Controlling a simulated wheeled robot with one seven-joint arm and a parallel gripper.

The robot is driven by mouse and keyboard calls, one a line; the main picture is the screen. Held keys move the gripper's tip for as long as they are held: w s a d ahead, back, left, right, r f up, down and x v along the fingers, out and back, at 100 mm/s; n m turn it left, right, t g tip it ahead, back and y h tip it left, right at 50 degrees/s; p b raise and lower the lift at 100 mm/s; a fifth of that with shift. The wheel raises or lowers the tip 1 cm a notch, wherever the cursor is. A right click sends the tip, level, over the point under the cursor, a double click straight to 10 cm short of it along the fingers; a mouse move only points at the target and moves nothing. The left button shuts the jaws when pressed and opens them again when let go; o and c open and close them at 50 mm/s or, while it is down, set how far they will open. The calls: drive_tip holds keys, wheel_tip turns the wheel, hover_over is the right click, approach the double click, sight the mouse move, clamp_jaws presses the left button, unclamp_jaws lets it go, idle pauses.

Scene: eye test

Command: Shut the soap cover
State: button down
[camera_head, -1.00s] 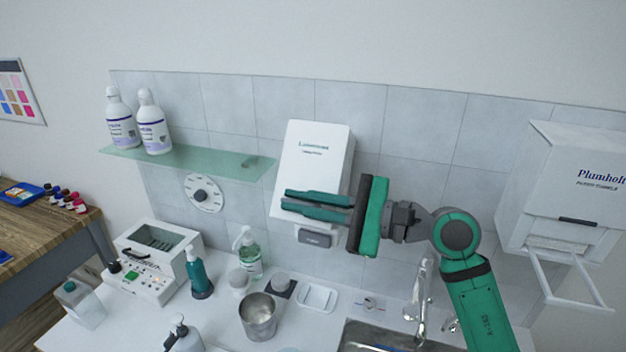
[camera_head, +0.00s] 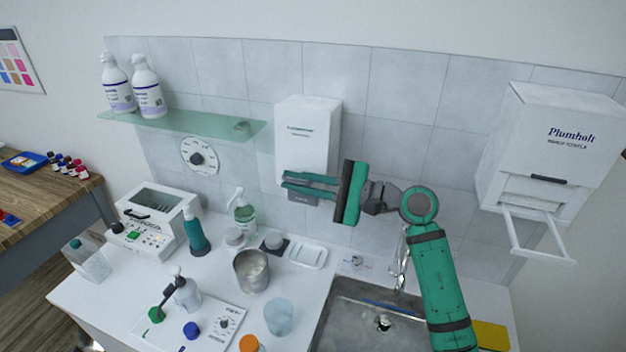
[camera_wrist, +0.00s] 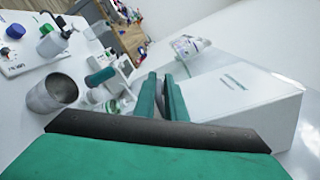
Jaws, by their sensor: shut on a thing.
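The white wall soap dispenser (camera_head: 307,118) hangs on the tiles, its front cover (camera_head: 308,148) looking nearly upright. I cannot tell whether a gap remains along its edge. A grey bar (camera_head: 302,198) shows at its lower end, partly behind my fingers. My gripper (camera_head: 284,179) comes from the right, its green fingers across the lower part of the cover. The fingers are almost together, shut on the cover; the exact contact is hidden. In the wrist view the cover (camera_wrist: 245,95) lies just right of my fingers (camera_wrist: 160,78).
A glass shelf (camera_head: 185,127) with two bottles is left of the dispenser. A paper towel dispenser (camera_head: 550,140) with an open frame hangs at right. Below are a metal cup (camera_head: 252,271), a soap dish (camera_head: 308,257), a sink (camera_head: 375,312) and a tap (camera_head: 402,255).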

drive_tip(key=shift+w+f, duration=0.1)
drive_tip(key=shift+f, duration=0.2)
drive_tip(key=c, duration=1.9)
unclamp_jaws()
drive_tip(key=shift+a, duration=0.1)
drive_tip(key=shift+r, duration=0.1)
drive_tip(key=v, duration=0.7)
drive_tip(key=shift+d, duration=0.3)
